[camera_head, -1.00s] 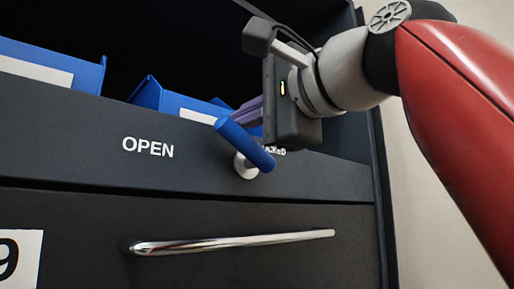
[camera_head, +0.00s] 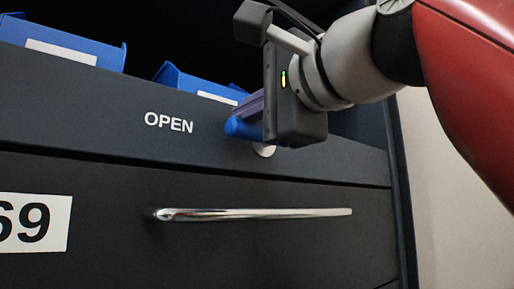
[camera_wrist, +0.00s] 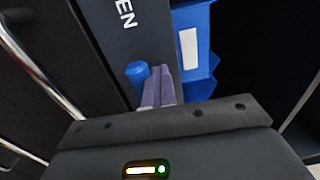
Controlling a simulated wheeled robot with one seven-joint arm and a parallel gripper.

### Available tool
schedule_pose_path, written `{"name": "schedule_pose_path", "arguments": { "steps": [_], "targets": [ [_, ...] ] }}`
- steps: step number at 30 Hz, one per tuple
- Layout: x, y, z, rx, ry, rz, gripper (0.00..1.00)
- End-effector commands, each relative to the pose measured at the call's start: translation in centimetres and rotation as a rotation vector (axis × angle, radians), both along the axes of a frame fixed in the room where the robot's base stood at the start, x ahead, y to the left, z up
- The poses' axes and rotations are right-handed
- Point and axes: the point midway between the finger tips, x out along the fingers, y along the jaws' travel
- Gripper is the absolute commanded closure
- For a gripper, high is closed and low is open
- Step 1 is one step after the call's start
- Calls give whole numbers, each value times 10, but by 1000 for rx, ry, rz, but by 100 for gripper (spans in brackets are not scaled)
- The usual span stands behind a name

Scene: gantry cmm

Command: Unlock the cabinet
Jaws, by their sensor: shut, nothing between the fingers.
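The dark cabinet's panel (camera_head: 100,111) carries the word OPEN, left of a blue lock handle (camera_head: 243,128) on a pale round base (camera_head: 265,150). The handle's left end shows, and my gripper hides the rest. The handle's end also shows in the wrist view (camera_wrist: 137,72). My gripper (camera_head: 246,104) has purple fingers, which are shut and empty. In the wrist view the fingers (camera_wrist: 158,88) lie right beside the handle. I cannot tell whether they touch it. The label on the right of the handle is hidden behind my gripper.
Below the panel is a drawer with a shiny bar handle (camera_head: 255,214) and a white number label (camera_head: 35,222). Blue bins (camera_head: 65,45) stand on the open shelf above. A pale wall (camera_head: 450,190) is at the right.

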Motion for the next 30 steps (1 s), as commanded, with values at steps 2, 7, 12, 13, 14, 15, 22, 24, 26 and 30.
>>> {"name": "schedule_pose_path", "arguments": {
  "steps": [2, 7, 12, 13, 14, 15, 22, 24, 26, 30],
  "targets": [
    [6, 4, -11, -13, 32, 8, 100],
    [6, 4, -12, -14, 33, 9, 100],
    [-3, -2, -9, -14, 31, 9, 100],
    [-5, -3, -8, -13, 30, 9, 100],
    [-7, -5, -7, -12, 29, 8, 100],
    [-10, -7, -6, -12, 28, 7, 100],
    [-29, -20, -1, -11, 22, 1, 100],
    [-34, -23, 0, -11, 22, 1, 100],
    [-38, -26, 2, -10, 20, 1, 100],
    [-45, -31, 5, -9, 20, 3, 100]
  ]
}}
